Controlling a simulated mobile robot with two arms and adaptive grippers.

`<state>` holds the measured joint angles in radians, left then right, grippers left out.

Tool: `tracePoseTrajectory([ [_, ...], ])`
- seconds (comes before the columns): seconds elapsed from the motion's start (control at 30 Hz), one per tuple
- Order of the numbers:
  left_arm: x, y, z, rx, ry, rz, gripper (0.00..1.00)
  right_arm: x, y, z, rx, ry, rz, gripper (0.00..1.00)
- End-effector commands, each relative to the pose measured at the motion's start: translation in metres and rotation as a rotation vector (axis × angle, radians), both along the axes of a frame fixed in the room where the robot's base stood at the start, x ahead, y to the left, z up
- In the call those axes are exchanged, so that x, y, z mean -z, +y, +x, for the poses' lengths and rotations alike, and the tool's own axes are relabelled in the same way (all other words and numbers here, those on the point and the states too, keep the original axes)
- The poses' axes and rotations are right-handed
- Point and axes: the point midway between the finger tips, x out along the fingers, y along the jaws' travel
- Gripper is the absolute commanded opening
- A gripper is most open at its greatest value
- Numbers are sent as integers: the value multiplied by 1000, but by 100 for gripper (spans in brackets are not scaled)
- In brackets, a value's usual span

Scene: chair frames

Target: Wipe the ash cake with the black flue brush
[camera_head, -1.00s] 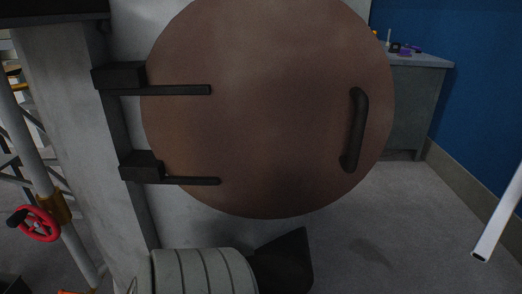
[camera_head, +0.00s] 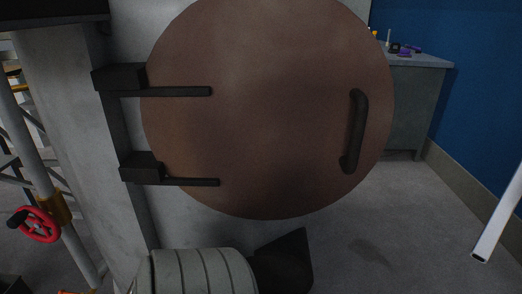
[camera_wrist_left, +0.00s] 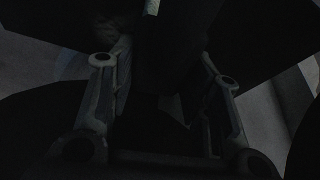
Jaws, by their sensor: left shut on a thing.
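In the left wrist view my left gripper (camera_wrist_left: 165,62) is shut on a dark thing (camera_wrist_left: 165,40) that I take for the black flue brush; the picture is too dark to make out its bristles or tip. I cannot make out the ash cake in either view. My left gripper cannot be made out in the head view, and my right gripper is not in view.
Two black hinges (camera_head: 140,166) hold the door at its left. A red handwheel (camera_head: 40,224) on pipework stands at left. A grey bench (camera_head: 415,95) with small items stands at back right by a blue wall (camera_head: 485,90). Grey floor (camera_head: 400,220) at right is mostly clear.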

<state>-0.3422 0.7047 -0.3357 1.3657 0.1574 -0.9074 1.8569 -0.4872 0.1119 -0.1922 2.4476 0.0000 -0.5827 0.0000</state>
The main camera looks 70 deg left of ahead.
Motion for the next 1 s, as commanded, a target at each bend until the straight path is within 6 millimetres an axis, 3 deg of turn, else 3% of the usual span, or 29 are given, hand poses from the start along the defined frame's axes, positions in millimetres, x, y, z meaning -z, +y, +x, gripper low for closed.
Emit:
tracePoseTrajectory([
  [0.27, 1, 0, -1, -1, 3, 0, 25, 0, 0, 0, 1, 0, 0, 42],
  [0.7, 0, -10, 23, -1, 0, -1, 25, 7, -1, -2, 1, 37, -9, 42],
  [1.0, 0, -10, 24, 0, 1, 0, 25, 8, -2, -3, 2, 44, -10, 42],
])
